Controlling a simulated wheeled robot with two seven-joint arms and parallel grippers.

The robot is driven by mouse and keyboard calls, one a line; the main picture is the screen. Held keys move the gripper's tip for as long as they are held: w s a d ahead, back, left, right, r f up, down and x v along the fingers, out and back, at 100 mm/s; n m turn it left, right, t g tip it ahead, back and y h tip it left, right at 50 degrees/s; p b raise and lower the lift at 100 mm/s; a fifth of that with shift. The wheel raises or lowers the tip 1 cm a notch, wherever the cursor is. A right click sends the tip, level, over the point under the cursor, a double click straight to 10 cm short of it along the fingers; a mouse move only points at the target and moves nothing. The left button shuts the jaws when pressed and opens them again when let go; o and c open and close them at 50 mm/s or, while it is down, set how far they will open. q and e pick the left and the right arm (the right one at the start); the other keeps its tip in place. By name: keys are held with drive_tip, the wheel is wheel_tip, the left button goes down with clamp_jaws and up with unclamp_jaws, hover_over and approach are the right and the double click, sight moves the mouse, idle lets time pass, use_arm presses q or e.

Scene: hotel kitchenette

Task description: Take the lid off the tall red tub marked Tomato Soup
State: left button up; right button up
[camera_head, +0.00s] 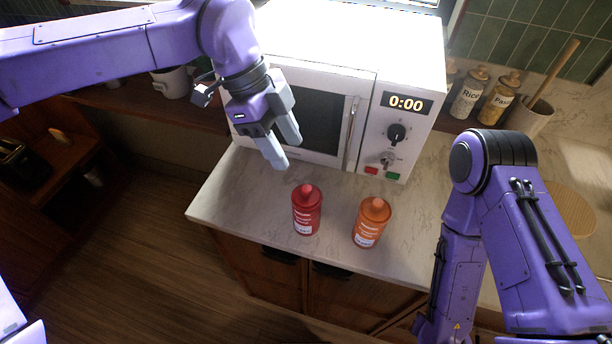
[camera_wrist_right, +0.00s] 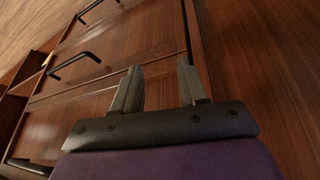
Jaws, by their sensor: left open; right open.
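A red tub (camera_head: 306,214) stands upright on the counter in front of the microwave, with its red lid (camera_head: 306,191) on top. Its label is too small to read for certain. An orange tub (camera_head: 370,229) with an orange lid (camera_head: 375,207) stands to its right, a short gap away. My left gripper (camera_head: 283,151) is open and empty, above and behind the red tub, in front of the microwave door, apart from both tubs. My right gripper (camera_wrist_right: 160,86) is open and empty in the right wrist view, facing wooden cabinet fronts; the head view does not show its fingers.
A white microwave (camera_head: 415,75) stands close behind the tubs. Jars marked Rice (camera_head: 468,95) and Pasta (camera_head: 497,101) and a utensil crock (camera_head: 530,117) are at the back right. The counter's front edge (camera_head: 270,242) is near the tubs. Cabinet handles (camera_wrist_right: 75,64) stick out below.

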sight(307, 188)
use_arm(q)
drive_tip(key=s+f, duration=0.1)
drive_tip(key=d+f+p, duration=0.1)
drive_tip(key=f, duration=0.1)
drive_tip(key=shift+s+d, duration=0.2)
drive_tip(key=shift+s, duration=0.2)
drive_tip(key=p+x, duration=0.2)
drive_tip(key=x, duration=0.2)
drive_tip(key=shift+w+d+f, duration=0.1)
drive_tip(key=shift+d+f, duration=0.25)
drive_tip(key=shift+f, duration=0.1)
clamp_jaws()
